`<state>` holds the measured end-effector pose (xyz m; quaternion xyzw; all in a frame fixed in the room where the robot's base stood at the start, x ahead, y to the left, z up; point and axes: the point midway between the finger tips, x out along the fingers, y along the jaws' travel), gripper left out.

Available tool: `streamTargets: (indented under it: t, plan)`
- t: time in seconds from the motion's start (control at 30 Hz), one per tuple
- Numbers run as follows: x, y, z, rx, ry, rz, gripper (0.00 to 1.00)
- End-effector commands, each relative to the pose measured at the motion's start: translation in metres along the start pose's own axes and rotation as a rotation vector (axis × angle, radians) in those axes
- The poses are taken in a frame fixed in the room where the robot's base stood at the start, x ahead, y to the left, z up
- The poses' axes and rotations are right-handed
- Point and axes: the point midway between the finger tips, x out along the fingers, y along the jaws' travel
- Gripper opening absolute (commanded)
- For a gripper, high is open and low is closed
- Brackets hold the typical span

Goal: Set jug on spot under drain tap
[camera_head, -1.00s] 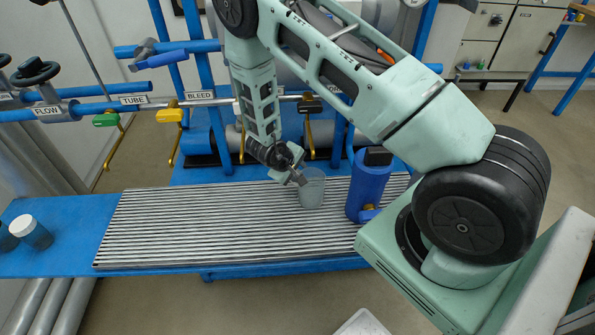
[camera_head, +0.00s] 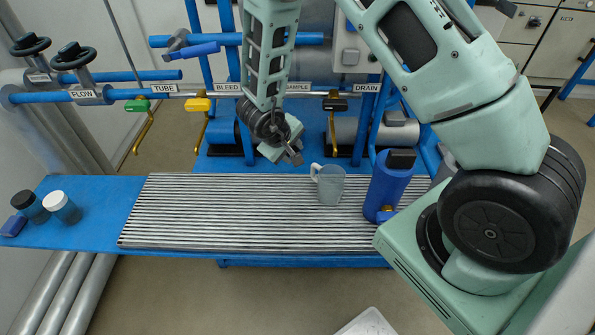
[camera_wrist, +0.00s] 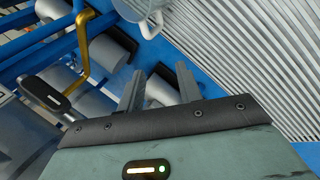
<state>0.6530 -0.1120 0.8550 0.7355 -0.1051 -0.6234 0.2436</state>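The jug (camera_head: 330,186), a translucent grey cup with its handle to the left, stands upright on the slatted grate (camera_head: 215,210). It stands below and in front of a brass tap with a black handle (camera_head: 335,104), beside the DRAIN label (camera_head: 367,88). I cannot tell if it is directly under the spout. No marked spot shows. My gripper (camera_head: 296,153) is up and left of the jug, apart from it. In the wrist view its fingers (camera_wrist: 160,88) are spread and empty; the jug (camera_wrist: 148,12) is at the top edge, partly cut off, and the tap handle (camera_wrist: 45,94) is at left.
A blue container (camera_head: 388,188) with a black top stands close right of the jug. Green (camera_head: 137,104) and yellow (camera_head: 198,105) tap handles are to the left. Lidded jars (camera_head: 62,208) stand at the far left of the blue bench. The grate's left part is clear.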

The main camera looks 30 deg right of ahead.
Motion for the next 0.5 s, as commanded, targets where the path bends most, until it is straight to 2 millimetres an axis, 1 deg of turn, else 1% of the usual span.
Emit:
streamTargets:
  t: [0.03, 0.07, 0.1, 0.13, 0.17, 0.2, 0.23, 0.27, 0.3, 0.33, 0.37, 0.4, 0.47, 0.5]
  plan:
    - [-0.024, -0.012, -0.016, 0.007, 0.083, -0.062, 0.35]
    - [-0.040, -0.021, -0.025, 0.013, 0.136, -0.112, 0.35]
    - [-0.066, -0.036, -0.036, 0.016, 0.207, -0.191, 0.35]
    - [-0.088, -0.049, -0.042, 0.014, 0.256, -0.259, 0.35]
    - [-0.111, -0.062, -0.044, 0.005, 0.298, -0.329, 0.35]
    - [-0.142, -0.079, -0.043, -0.011, 0.340, -0.423, 0.35]
    - [-0.165, -0.090, -0.039, -0.030, 0.361, -0.491, 0.35]
    - [-0.188, -0.102, -0.032, -0.053, 0.372, -0.555, 0.35]
    - [-0.215, -0.114, -0.018, -0.089, 0.374, -0.631, 0.35]
    - [-0.235, -0.122, -0.004, -0.121, 0.367, -0.681, 0.35]
    - [-0.252, -0.129, 0.011, -0.157, 0.351, -0.723, 0.35]
    - [-0.272, -0.134, 0.034, -0.204, 0.322, -0.764, 0.35]
    - [-0.295, -0.137, 0.071, -0.277, 0.266, -0.793, 0.35]
    - [-0.304, -0.134, 0.094, -0.319, 0.224, -0.791, 0.35]
